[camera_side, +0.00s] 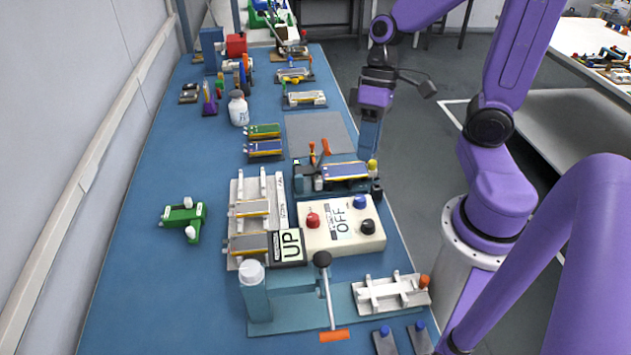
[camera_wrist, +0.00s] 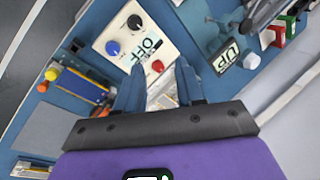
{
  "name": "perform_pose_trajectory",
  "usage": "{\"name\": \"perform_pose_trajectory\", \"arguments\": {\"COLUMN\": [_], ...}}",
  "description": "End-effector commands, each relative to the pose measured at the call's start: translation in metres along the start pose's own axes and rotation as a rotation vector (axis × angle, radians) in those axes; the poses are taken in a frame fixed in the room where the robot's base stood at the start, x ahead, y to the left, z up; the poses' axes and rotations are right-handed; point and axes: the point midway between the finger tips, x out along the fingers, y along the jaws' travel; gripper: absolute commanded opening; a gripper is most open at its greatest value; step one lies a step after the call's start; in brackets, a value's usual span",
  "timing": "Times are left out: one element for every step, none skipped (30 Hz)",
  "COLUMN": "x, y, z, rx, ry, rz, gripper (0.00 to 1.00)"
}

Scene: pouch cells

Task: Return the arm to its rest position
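My purple arm reaches in from the right in the side view. My gripper (camera_side: 369,143) hangs with its blue fingers pointing down near the right edge of the blue table (camera_side: 150,250), beyond the fixture with a blue-topped cell (camera_side: 345,171). In the wrist view my gripper (camera_wrist: 160,72) has its two fingers apart, with nothing held between them.
A control box (camera_side: 318,240) reading OFF and an UP sign (camera_side: 289,245) stand near a white rack with grey cells (camera_side: 250,208). A lever press (camera_side: 256,295) stands in front. A grey mat (camera_side: 315,132) is bare. A bottle (camera_side: 238,108) and a green part (camera_side: 184,215) stand left.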

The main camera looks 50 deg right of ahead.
Motion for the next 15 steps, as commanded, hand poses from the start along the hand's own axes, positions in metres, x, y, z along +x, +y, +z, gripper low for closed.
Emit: {"name": "perform_pose_trajectory", "arguments": {"x": [0.003,0.005,0.006,0.008,0.009,0.010,0.011,0.012,0.013,0.013,0.013,0.014,0.014,0.014,0.014], "y": [-0.011,-0.015,-0.021,-0.025,-0.029,-0.034,-0.037,-0.040,-0.044,-0.047,-0.049,-0.052,-0.054,-0.056,-0.058], "z": [0.008,0.012,0.018,0.023,0.027,0.033,0.037,0.041,0.045,0.049,0.052,0.056,0.059,0.061,0.064], "rx": [-0.082,-0.125,-0.184,-0.229,-0.273,-0.333,-0.377,-0.421,-0.480,-0.523,-0.564,-0.616,-0.652,-0.684,-0.724], "ry": [-0.026,-0.040,-0.056,-0.068,-0.078,-0.089,-0.096,-0.102,-0.108,-0.111,-0.113,-0.114,-0.114,-0.114,-0.112], "rz": [0.030,0.050,0.076,0.096,0.115,0.141,0.160,0.178,0.203,0.220,0.236,0.256,0.271,0.283,0.297], "gripper": [0.38,0.38,0.38,0.38,0.38,0.38,0.38,0.38,0.38,0.38,0.38,0.38,0.38,0.38,0.38]}}
